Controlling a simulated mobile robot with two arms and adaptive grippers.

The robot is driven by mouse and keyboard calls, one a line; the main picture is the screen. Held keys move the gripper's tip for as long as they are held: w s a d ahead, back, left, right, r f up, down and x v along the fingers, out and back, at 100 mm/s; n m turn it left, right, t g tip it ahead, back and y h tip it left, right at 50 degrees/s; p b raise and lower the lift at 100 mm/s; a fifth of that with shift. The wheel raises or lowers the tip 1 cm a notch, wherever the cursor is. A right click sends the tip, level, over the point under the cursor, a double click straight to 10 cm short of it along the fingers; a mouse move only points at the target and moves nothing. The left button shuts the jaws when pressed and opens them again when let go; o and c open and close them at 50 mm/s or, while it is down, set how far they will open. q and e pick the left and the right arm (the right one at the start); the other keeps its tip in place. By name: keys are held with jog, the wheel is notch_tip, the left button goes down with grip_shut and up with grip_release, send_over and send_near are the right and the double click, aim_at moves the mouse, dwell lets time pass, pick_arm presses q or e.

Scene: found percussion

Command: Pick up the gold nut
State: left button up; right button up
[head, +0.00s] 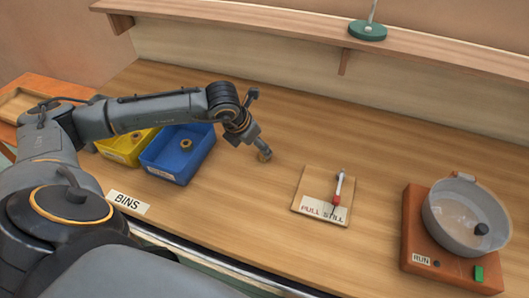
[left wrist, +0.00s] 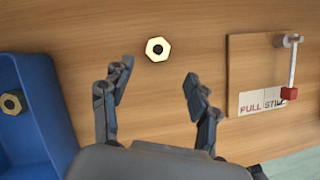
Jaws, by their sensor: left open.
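A gold hex nut (left wrist: 158,48) with a dark hole lies on the wooden table, just beyond the fingertips in the left wrist view. In the head view a gold nut (head: 265,156) shows at the end of my left gripper (head: 257,128), partly hidden by it. In the left wrist view my left gripper (left wrist: 158,70) is open, its two fingers spread on either side below the nut, with nothing between them. Another gold nut (left wrist: 11,103) lies in the blue bin (head: 165,170). My right gripper is not in view.
A yellow bin (head: 105,151) with a nut (head: 135,141) stands left of the blue bin. A board with a red-tipped lever (head: 337,190) lies right of the gripper. A clear bowl on an orange base (head: 425,245) stands far right. The table between is clear.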

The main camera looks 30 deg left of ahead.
pick_arm(q)
jog(key=shift+w+f, duration=0.3)
jog(key=shift+f, duration=0.2)
jog(key=shift+w+f, duration=0.2)
jog(key=shift+w+f+p, duration=0.3)
jog(key=shift+f+p, duration=0.2)
jog(key=shift+p, duration=0.25)
jog(key=p+x, duration=0.1)
jog(key=x, duration=0.2)
jog(key=shift+w+a+f, duration=0.1)
jog(key=shift+w+f, duration=0.05)
jog(key=shift+w, duration=0.05)
jog(key=shift+w+f, duration=0.1)
jog(key=shift+f, duration=0.1)
jog(key=shift+c, duration=0.7)
grip_shut()
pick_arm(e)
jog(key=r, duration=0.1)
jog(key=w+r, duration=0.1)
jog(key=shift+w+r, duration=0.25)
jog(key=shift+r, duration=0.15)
pick_arm(q)
jog(key=shift+r, duration=0.1)
